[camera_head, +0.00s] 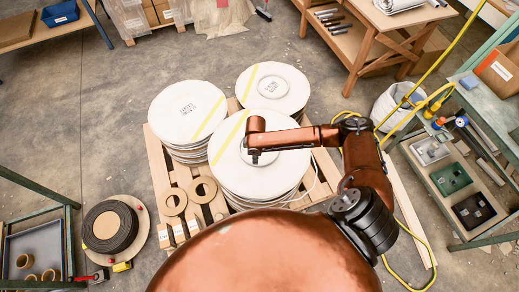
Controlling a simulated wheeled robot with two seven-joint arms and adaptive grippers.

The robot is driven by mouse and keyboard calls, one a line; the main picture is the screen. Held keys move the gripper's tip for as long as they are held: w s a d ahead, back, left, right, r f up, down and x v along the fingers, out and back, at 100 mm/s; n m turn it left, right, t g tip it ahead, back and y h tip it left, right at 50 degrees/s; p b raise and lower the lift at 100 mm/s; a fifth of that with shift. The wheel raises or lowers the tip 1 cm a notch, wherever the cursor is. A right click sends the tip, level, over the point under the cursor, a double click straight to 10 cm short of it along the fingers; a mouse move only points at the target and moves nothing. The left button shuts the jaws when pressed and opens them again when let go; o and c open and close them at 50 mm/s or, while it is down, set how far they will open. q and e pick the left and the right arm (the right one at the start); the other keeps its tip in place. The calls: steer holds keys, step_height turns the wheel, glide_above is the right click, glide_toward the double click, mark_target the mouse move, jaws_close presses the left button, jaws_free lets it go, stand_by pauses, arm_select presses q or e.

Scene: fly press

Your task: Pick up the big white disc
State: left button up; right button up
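Three stacks of big white discs stand on a wooden pallet (158,170). The front stack's top white disc (232,174) has a yellow stripe and a paler ring in its middle. Another top disc (186,110) is at the back left, with dark print and a yellow stripe. A third top disc (293,84) is at the back right, with a ring and print. My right gripper (254,160) points down over the middle of the front disc; its fingers are small and dark, and I cannot tell whether they are open or touch it. My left gripper is not in view.
Cardboard rings (175,201) lie on the pallet's front left. A dark coil (111,227) lies on the floor at left.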

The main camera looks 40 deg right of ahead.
steer(key=shift+w+d+f, duration=0.1)
steer(key=shift+w+d, duration=0.05)
steer(key=shift+d, duration=0.25)
step_height(320, 180, down, 7)
steer(key=shift+d+f+b, duration=0.1)
steer(key=shift+f+b, duration=0.1)
steer(key=shift+b, duration=1)
steer(key=shift+r, duration=0.1)
steer(key=shift+c, duration=0.2)
jaws_close()
steer(key=shift+w+r, duration=0.1)
